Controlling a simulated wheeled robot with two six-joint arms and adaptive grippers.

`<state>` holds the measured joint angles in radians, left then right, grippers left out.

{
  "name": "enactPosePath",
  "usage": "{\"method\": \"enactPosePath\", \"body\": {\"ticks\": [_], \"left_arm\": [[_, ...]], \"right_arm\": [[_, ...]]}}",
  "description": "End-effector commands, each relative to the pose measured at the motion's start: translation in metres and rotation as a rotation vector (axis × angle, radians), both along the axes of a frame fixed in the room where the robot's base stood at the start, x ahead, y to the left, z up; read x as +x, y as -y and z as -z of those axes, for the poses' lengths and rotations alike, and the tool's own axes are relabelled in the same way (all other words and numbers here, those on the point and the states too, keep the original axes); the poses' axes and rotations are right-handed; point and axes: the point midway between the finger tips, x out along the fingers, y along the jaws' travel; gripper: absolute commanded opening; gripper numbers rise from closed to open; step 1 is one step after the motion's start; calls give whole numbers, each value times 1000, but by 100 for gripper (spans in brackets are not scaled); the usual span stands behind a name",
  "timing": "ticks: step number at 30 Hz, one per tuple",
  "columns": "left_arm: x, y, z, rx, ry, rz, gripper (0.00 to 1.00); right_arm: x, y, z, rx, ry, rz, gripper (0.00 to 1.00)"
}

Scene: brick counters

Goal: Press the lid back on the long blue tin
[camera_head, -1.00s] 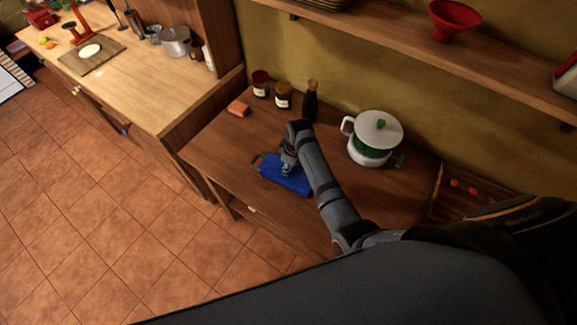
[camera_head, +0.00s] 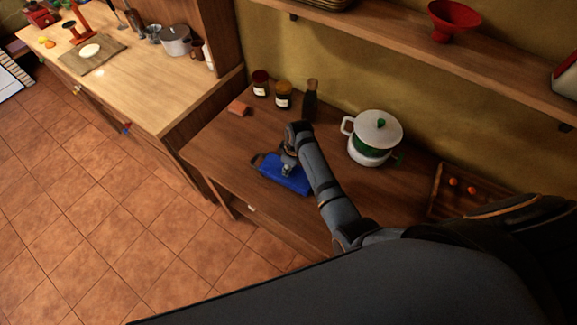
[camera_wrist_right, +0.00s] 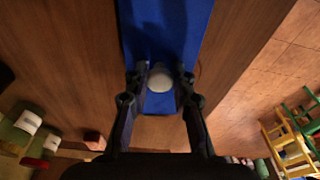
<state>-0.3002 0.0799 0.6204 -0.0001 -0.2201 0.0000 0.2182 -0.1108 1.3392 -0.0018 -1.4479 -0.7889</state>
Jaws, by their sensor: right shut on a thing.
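The long blue tin (camera_head: 297,185) lies on the brown wooden counter, with a dark loop handle at its left end. My right gripper (camera_head: 287,170) is over it, pointing down. In the right wrist view the long blue shape (camera_wrist_right: 165,25) runs away from me under the gripper. The fingers of my right gripper (camera_wrist_right: 160,80) are shut on a pale round knob (camera_wrist_right: 160,77) on the blue lid. I cannot tell whether the lid is seated or slightly raised. My left gripper is out of view.
Behind the tin stand two jars (camera_head: 283,96), a dark bottle (camera_head: 310,100) and a white-green pot (camera_head: 375,135). The counter's front edge is close to the tin.

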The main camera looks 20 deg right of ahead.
Motion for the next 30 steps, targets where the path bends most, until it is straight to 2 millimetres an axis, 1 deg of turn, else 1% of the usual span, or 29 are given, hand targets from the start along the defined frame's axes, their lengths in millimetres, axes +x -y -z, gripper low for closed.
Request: {"method": "enactPosePath", "body": {"ticks": [8, 9, 15, 21, 22, 26, 27, 30], "left_arm": [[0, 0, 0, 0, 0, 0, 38], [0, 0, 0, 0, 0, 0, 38], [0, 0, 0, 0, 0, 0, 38], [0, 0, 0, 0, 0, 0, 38], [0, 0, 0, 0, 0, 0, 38], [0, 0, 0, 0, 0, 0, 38], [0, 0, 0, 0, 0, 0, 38], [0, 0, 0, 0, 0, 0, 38]], "right_arm": [[0, 0, 0, -1, 1, 0, 0], [0, 0, 0, 0, 0, 0, 25], [0, 0, 0, 0, 0, 0, 51], [0, 0, 0, 0, 0, 0, 51], [0, 0, 0, 0, 0, 0, 53], [0, 0, 0, 0, 0, 0, 71], [0, 0, 0, 0, 0, 0, 73], [0, 0, 0, 0, 0, 0, 73]]}}
